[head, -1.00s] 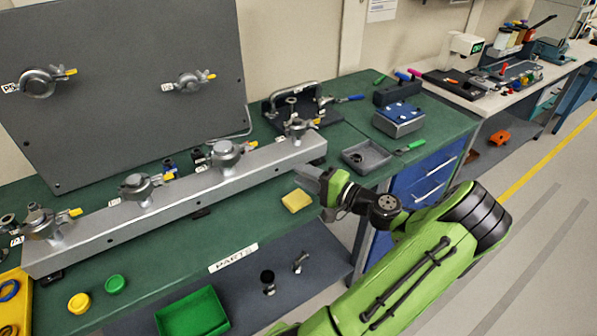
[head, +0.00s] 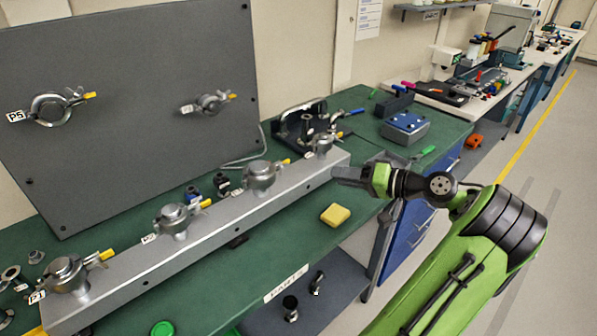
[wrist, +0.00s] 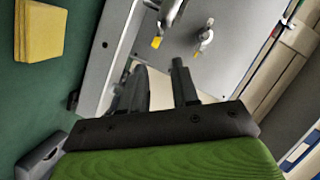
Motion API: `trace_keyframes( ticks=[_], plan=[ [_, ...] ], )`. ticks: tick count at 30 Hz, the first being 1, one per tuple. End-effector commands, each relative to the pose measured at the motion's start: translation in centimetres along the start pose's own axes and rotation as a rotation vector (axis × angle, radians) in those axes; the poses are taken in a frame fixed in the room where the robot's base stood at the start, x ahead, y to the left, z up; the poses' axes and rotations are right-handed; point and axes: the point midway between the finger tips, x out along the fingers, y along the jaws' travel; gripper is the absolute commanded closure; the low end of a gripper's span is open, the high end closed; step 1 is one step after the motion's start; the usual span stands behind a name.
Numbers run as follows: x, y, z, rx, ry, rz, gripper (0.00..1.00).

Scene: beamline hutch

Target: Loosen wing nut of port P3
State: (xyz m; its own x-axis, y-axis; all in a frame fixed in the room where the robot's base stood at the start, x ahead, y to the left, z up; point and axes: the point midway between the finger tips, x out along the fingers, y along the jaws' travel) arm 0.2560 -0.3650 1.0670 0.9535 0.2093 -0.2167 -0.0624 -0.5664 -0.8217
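Several clamped ports stand along a grey rail (head: 128,277). The third from the left, by order P3 (head: 260,176), has a steel clamp with a yellow-tipped wing nut (head: 285,161) on its right; I cannot read its label.
The fourth rail port (head: 321,145) stands between P3 and the rail's right end. Port P5 (head: 48,109) and another clamp (head: 208,104) are on the upright grey panel (head: 135,60). A yellow sponge (head: 335,215) lies on the green bench before the rail.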

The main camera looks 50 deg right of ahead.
Motion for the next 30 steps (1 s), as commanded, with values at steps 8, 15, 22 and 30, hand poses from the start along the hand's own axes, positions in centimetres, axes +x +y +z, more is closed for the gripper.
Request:
trace_keyframes(
  ticks=[8,15,22,30],
  plan=[
    [7.1,0.1,0.3,0.000,-0.005,-0.003,0.70],
    [12.5,0.1,0.2,0.001,-0.003,-0.003,0.70],
    [14.2,0.1,0.1,0.002,0.000,0.000,0.70],
    [14.2,0.0,0.1,0.002,0.001,0.000,0.82]
  ],
)
